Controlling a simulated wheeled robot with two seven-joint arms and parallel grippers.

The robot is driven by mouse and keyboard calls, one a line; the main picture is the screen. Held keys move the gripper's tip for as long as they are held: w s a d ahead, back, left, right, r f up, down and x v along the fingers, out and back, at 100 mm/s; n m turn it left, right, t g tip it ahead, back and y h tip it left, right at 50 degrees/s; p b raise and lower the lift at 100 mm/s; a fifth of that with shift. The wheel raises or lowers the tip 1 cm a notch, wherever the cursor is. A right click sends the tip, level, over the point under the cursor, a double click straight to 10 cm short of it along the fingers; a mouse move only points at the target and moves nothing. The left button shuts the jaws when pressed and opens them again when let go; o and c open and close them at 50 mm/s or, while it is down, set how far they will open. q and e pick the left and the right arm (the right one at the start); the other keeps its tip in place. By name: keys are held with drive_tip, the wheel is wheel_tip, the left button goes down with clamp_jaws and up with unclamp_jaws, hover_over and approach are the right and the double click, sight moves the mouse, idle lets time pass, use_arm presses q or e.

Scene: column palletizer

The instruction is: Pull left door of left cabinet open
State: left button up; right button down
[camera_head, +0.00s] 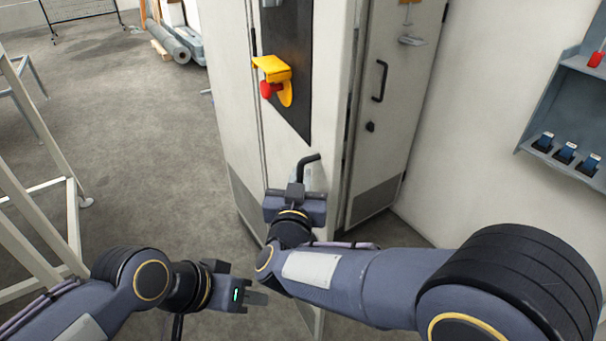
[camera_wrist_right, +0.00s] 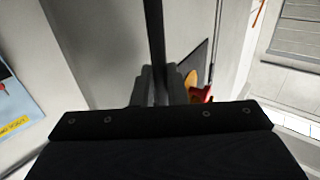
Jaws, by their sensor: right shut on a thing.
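The light grey cabinet door (camera_head: 326,120) stands upright in the middle of the head view. It carries a dark panel with a red and yellow switch (camera_head: 272,88). Its black handle (camera_head: 308,160) sits low on the door, and it shows as a dark vertical bar in the right wrist view (camera_wrist_right: 155,40). My right gripper (camera_head: 296,187) is shut around the handle, with a finger on each side of the bar in the wrist view. My arm hides the lower door. My left gripper (camera_head: 258,298) is away from the door at lower left; its finger gap is unclear.
Another grey door (camera_head: 392,90) with a black handle (camera_head: 380,82) stands to the right. A wall shelf (camera_head: 565,155) with small blue devices hangs at far right. A pale metal frame (camera_head: 45,185) stands at left. The floor (camera_head: 140,130) between frame and cabinet is clear.

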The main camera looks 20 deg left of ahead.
use_arm(q)
drive_tip(key=shift+s+a+r, duration=0.15)
drive_tip(key=shift+s+a, duration=0.05)
use_arm(e)
drive_tip(key=shift+s+a+r, duration=0.15)
drive_tip(key=shift+a+r, duration=0.05)
drive_tip(key=shift+a, duration=0.05)
drive_tip(key=c, duration=1.8)
unclamp_jaws()
drive_tip(key=shift+o, duration=1.3)
drive_tip(key=shift+w+a+f, duration=0.1)
drive_tip(key=shift+w, duration=0.1)
use_arm(q)
drive_tip(key=shift+w+a, duration=0.1)
use_arm(e)
drive_tip(key=shift+s, duration=0.1)
